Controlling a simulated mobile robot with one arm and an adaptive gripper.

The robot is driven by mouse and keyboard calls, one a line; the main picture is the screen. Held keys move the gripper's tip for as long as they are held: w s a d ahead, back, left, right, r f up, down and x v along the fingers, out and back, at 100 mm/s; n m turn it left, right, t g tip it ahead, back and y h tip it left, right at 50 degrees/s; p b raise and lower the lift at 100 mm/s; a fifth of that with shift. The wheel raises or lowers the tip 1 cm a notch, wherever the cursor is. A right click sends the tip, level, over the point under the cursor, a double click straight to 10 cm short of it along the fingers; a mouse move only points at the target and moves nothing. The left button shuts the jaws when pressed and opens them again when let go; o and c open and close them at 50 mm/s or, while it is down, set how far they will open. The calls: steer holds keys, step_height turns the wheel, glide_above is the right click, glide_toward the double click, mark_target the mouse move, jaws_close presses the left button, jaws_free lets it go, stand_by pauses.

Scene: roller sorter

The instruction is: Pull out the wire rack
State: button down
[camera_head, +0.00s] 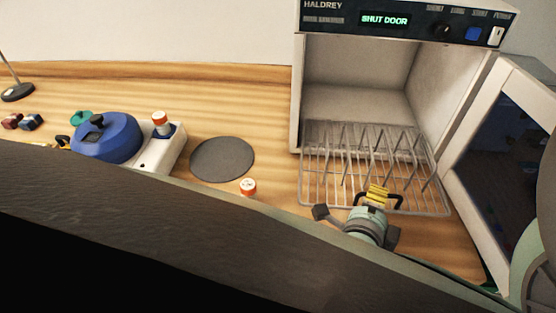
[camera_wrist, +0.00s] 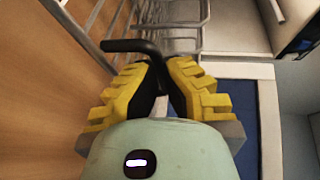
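The wire rack (camera_head: 325,185) is a silver grid with upright prongs. It sticks well out of the open cabinet (camera_head: 296,95), its back end still inside the opening. A black handle (camera_head: 397,199) is on its front edge; the handle (camera_wrist: 125,45) also shows in the wrist view.
The cabinet door (camera_head: 500,150) stands open at the right, beside the rack. A grey round mat (camera_head: 222,159), a white-and-orange capped vial (camera_head: 248,187) and a blue round device (camera_head: 105,138) are to the left. Some wooden counter is bare between mat and cabinet. The display reads "SHUT DOOR".

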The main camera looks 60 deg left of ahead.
steer(key=shift+s+d+f, duration=0.1)
steer(key=shift+s+d, duration=0.05)
steer(key=c, duration=1.3)
jaws_free()
steer(key=shift+c, duration=0.2)
steer(key=shift+s, duration=0.1)
steer(key=v, duration=1.1)
steer(key=shift+s, duration=0.35)
steer(key=shift+d, duration=0.2)
